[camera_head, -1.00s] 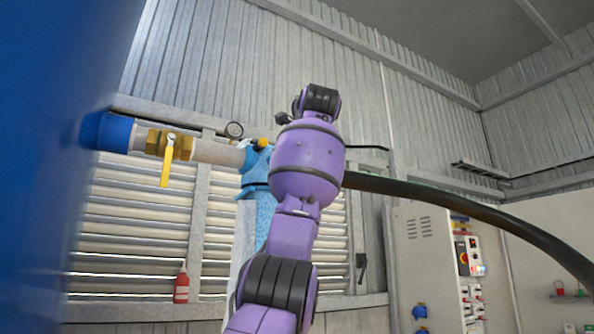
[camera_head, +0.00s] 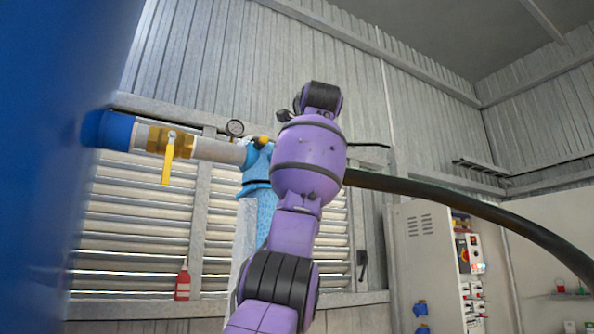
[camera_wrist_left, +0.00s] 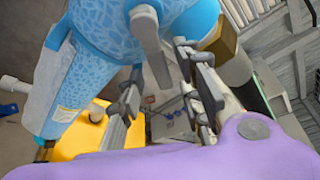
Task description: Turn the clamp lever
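In the left wrist view a grey lever (camera_wrist_left: 150,40) stands out from a light-blue mottled body (camera_wrist_left: 95,45); I take it to be the clamp lever. My left gripper (camera_wrist_left: 160,64) is open, one dark finger on each side of the lever's lower end. I cannot tell whether either finger touches it. In the head view the blue body (camera_head: 258,170) shows partly behind my purple arm, which hides the lever and the gripper. My right gripper is not seen.
A black hose (camera_head: 450,205) runs right. A red bottle (camera_head: 182,282) stands at the shutters. A control cabinet (camera_head: 430,260) is at right.

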